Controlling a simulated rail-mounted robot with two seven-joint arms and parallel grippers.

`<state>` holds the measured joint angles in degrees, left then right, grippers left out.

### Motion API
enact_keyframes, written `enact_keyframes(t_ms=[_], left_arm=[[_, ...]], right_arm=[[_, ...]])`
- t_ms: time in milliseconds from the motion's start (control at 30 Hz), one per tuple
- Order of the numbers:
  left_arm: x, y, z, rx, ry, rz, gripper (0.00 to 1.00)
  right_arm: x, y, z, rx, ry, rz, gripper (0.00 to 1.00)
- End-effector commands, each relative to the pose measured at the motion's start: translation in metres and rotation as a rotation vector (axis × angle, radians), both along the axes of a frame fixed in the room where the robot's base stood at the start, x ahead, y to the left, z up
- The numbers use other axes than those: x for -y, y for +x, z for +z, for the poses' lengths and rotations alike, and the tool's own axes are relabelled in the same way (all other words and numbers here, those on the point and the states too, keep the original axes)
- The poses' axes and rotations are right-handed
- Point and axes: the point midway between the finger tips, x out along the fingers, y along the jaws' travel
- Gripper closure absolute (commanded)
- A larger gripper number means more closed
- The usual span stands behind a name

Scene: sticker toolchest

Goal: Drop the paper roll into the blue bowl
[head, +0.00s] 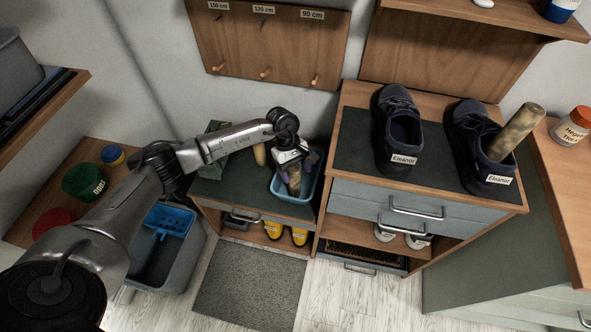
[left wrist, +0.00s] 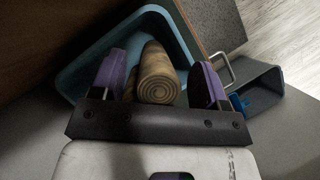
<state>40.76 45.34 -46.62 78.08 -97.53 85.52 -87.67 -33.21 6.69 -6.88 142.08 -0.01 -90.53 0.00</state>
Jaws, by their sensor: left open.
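The paper roll (head: 294,183), brown-tan with a spiral end, is inside the outline of the light blue rectangular bowl (head: 311,190) on the low cabinet. In the left wrist view the roll (left wrist: 158,78) lies between the purple fingers of my left gripper (left wrist: 160,82), with the bowl (left wrist: 78,76) around and behind it. The gripper (head: 295,172) is open, with a gap between the roll and each finger. My right gripper is not in view.
A beige cylinder (head: 260,154) and a green box (head: 213,127) stand left of the bowl. Dark shoes (head: 400,130) sit on the taller cabinet at right, one with a roll (head: 516,131) in it. A grey bin (head: 165,262) stands on the floor at left.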

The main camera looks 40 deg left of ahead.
Motion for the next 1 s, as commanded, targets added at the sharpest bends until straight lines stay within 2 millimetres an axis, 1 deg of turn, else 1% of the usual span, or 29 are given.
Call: enact_keyframes(t_ms=[33,100,300,500,700,833,1000], left_arm=[[0.0,0.0,0.011,0.0,-0.001,0.0,0.32],[-0.006,0.003,0.018,0.004,0.002,0.002,0.32],[-0.022,0.007,0.055,0.004,0.001,0.0,0.32],[-0.036,0.012,0.087,0.003,0.0,0.0,0.32],[-0.044,0.014,0.107,0.001,0.001,0.0,0.32],[-0.047,0.014,0.112,0.0,0.0,0.0,0.32],[-0.048,0.015,0.115,0.0,0.0,-0.001,0.32]], right_arm=[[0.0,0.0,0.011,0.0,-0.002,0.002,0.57],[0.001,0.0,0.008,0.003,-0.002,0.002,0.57],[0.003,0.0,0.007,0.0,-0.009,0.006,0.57],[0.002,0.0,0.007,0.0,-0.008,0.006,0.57],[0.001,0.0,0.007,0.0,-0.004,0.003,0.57],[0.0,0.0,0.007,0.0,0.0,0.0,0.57],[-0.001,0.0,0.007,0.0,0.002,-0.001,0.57]])
